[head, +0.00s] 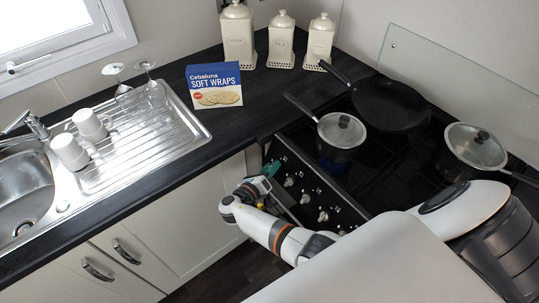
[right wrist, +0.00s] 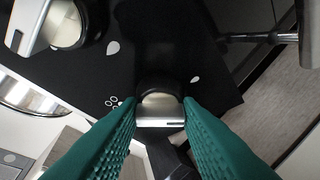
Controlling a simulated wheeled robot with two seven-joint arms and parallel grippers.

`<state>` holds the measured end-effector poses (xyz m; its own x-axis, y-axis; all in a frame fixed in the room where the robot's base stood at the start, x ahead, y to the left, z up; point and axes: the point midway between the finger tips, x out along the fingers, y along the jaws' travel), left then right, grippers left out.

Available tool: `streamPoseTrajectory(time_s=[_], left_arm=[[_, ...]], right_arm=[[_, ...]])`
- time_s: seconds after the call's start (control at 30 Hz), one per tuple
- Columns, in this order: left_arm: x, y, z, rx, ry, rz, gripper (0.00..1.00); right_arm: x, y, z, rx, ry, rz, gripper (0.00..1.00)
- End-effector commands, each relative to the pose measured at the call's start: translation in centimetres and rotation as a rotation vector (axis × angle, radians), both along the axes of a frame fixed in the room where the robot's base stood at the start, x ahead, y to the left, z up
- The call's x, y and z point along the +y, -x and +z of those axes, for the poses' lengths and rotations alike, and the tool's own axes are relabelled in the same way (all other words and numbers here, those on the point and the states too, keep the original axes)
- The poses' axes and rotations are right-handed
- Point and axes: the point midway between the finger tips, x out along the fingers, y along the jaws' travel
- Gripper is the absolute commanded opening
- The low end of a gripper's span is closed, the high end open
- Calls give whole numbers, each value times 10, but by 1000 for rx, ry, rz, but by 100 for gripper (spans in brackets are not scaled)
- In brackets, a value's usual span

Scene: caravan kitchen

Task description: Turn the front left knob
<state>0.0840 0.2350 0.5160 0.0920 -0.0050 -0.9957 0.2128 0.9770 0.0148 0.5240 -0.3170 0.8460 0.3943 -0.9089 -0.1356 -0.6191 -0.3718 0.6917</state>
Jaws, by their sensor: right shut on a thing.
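The stove's black control panel (head: 312,192) carries a row of silver knobs. In the right wrist view, one silver knob (right wrist: 160,110) with a dark round base sits between the two green fingers of my right gripper (right wrist: 160,116), which is shut on it. In the head view, my right gripper (head: 268,170) reaches the left end of the panel, and its fingers hide the knob there. Another knob (head: 289,182) shows just right of it. The held knob's grip bar lies across the gap between the fingers. My left gripper is not in view.
On the hob stand a lidded saucepan (head: 341,133), a frying pan (head: 390,104) and another lidded pot (head: 474,147). The saucepan handle points back left. A soft wraps box (head: 214,87) stands on the counter. In the right wrist view, a neighbouring knob (right wrist: 66,25) is close at upper left.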

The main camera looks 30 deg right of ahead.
Motion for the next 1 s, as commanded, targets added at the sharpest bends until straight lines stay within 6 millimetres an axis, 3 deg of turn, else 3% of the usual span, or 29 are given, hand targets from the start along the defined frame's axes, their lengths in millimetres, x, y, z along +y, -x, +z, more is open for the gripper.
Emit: streamPoseTrajectory(time_s=[0.03,0.1,0.4,0.7,1.0], left_arm=[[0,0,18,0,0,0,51],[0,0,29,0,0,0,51],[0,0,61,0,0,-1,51],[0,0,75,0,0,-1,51],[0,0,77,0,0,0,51]], right_arm=[[-2,0,11,40,8,17,8],[-2,0,10,95,12,44,8],[-3,0,8,288,27,134,8],[-3,-1,5,387,35,180,8],[-3,-1,3,409,37,191,8]])
